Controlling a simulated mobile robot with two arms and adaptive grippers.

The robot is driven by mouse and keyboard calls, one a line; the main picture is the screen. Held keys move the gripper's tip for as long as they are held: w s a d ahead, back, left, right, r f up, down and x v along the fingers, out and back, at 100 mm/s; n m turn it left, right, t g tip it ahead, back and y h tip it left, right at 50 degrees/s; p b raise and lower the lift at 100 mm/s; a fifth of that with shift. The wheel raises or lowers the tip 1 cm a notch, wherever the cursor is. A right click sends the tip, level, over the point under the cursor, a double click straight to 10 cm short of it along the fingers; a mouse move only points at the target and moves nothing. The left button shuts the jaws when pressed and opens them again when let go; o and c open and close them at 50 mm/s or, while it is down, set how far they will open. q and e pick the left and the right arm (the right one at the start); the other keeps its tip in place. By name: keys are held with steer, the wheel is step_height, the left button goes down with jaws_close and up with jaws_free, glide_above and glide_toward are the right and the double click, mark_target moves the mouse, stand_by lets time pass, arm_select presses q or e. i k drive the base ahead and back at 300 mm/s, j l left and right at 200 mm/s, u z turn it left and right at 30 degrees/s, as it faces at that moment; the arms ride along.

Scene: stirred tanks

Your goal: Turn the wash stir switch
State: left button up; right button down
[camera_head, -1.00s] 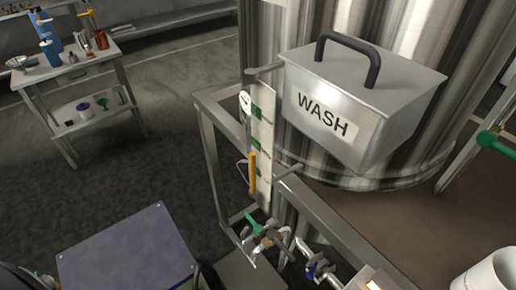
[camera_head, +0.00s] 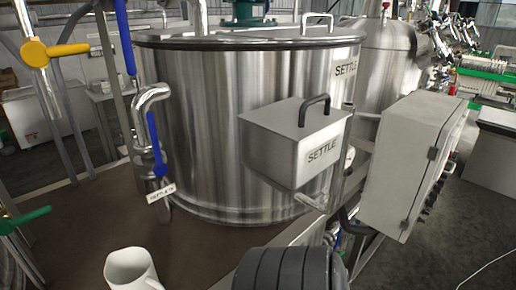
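No switch labelled for wash stir can be made out. A grey control cabinet (camera_head: 400,175) stands at the right, seen at an angle. Small dark knobs or switches (camera_head: 436,188) stick out along its right-hand face, too small and too edge-on to read any labels. The wash tank does not show in this view. A steel tank marked SETTLE (camera_head: 215,110) fills the middle, with a lidded steel box (camera_head: 285,150) also marked SETTLE on its front. Neither of my grippers is in view.
A white jug (camera_head: 130,270) stands at the bottom left on the brown platform (camera_head: 85,225). Valves with yellow (camera_head: 68,50), blue (camera_head: 156,143) and green (camera_head: 30,215) handles are at the left. A dark ribbed rounded part is at the bottom. Open floor lies right of the cabinet.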

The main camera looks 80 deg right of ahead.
mark_target(430, 202)
steer(key=z, duration=0.45)
steer(key=k+z, duration=0.1)
steer(key=z, duration=0.8)
steer(key=l+z, duration=0.1)
steer(key=z, duration=0.35)
steer(key=k+z, duration=0.1)
steer(key=z, duration=0.35)
steer(key=l+z, duration=0.1)
steer(key=z, duration=0.35)
steer(key=l+z, duration=0.1)
steer(key=z, duration=0.8)
